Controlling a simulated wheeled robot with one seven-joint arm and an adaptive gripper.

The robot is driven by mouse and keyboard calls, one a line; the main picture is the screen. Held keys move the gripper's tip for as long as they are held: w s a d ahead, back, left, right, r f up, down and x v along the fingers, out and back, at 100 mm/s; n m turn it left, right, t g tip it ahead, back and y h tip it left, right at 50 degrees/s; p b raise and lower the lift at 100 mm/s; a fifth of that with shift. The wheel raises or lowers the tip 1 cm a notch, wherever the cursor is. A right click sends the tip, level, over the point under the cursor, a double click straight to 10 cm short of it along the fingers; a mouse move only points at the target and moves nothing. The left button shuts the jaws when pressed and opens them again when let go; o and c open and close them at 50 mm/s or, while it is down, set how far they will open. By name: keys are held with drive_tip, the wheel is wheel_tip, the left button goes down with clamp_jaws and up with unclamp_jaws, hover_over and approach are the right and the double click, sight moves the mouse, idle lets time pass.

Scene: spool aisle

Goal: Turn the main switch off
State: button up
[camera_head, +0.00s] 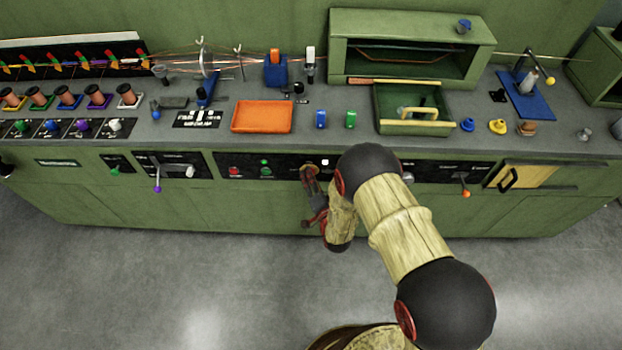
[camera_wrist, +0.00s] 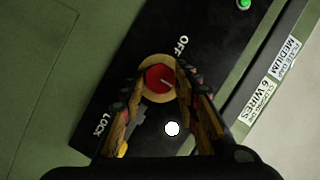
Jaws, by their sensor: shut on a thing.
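The main switch (camera_wrist: 158,80) is a round red knob with a pale pointer line, set on a yellow disc on a black panel. It shows in the wrist view between my fingers, with the word OFF above it and LOCK at lower left. My gripper (camera_wrist: 160,88) is shut on the knob, one finger on each side. In the head view my gripper (camera_head: 312,180) is at the front panel of the green bench, where the yellow disc (camera_head: 309,167) shows only in part and the red knob is hidden.
A white round light (camera_wrist: 172,129) sits by the switch. Red and green buttons (camera_head: 264,170) are left of my gripper on the panel. A lever with a purple knob (camera_head: 157,188) and one with an orange knob (camera_head: 467,193) stick out of the front. The floor before the bench is clear.

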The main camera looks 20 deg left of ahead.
idle(0.3)
drive_tip(key=n+h, duration=0.2)
drive_tip(key=n, duration=0.2)
drive_tip(key=n+h+p, duration=0.1)
drive_tip(key=n+h, duration=0.2)
drive_tip(key=n, duration=0.1)
drive_tip(key=a+n+t+h, duration=0.1)
drive_tip(key=n+h, duration=0.2)
drive_tip(key=n, duration=0.1)
drive_tip(key=shift+s+r+p, duration=0.1)
drive_tip(key=shift+s+p, duration=0.05)
drive_tip(key=shift+p, duration=0.15)
idle(0.4)
drive_tip(key=shift+n, duration=0.3)
drive_tip(key=shift+a, duration=0.1)
drive_tip(key=o, duration=1.1)
drive_tip(key=shift+o, duration=0.2)
drive_tip(key=shift+s, duration=0.1)
